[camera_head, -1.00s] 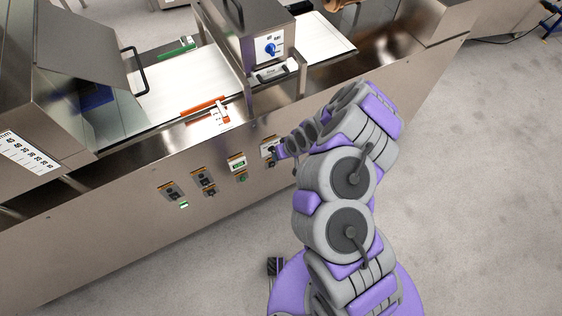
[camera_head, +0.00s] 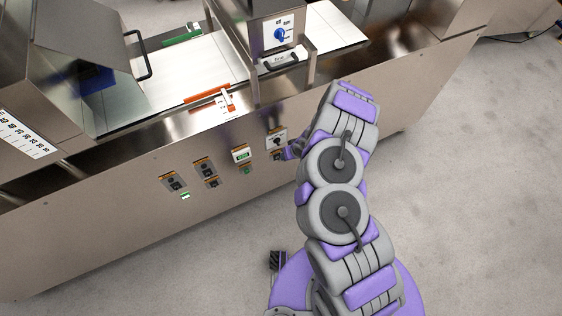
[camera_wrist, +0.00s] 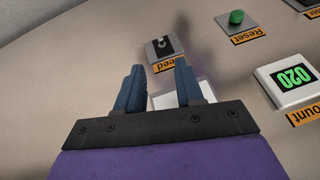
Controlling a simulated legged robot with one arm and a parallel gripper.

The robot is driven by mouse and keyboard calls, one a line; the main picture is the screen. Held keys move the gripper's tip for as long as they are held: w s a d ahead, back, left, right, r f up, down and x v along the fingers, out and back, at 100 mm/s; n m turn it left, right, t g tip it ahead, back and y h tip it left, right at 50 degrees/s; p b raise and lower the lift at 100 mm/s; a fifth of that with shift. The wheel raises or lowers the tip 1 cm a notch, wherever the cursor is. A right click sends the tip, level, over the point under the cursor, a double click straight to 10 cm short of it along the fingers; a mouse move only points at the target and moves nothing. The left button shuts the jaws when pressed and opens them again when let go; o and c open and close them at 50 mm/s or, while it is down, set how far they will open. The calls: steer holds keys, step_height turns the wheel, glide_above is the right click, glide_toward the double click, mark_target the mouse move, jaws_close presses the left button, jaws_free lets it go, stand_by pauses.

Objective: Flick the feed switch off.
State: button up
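The feed switch (camera_wrist: 163,46) is a small metal toggle on a grey plate, with an orange "Feed" label (camera_wrist: 166,65) beside it, partly hidden by a finger in the wrist view. My gripper (camera_wrist: 159,65) has its two blue fingers apart with nothing between them. Its fingertips point toward the feed switch and appear short of the toggle. In the head view, my gripper (camera_head: 290,152) is beside the machine's front panel, and the feed switch is mostly hidden there.
A white plate with a dark knob (camera_head: 277,139) sits just above my gripper. A green reset button (camera_wrist: 236,17) and a lit counter (camera_wrist: 291,78) are nearby on the panel. Two more switch plates (camera_head: 206,173) (camera_head: 174,183) are farther left. Grey floor (camera_head: 470,200) is open at right.

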mark_target(279, 160)
steer(key=b+x, duration=0.3)
steer(key=x, duration=0.7)
steer(key=shift+f, duration=0.2)
steer(key=shift+a, duration=0.1)
jaws_close()
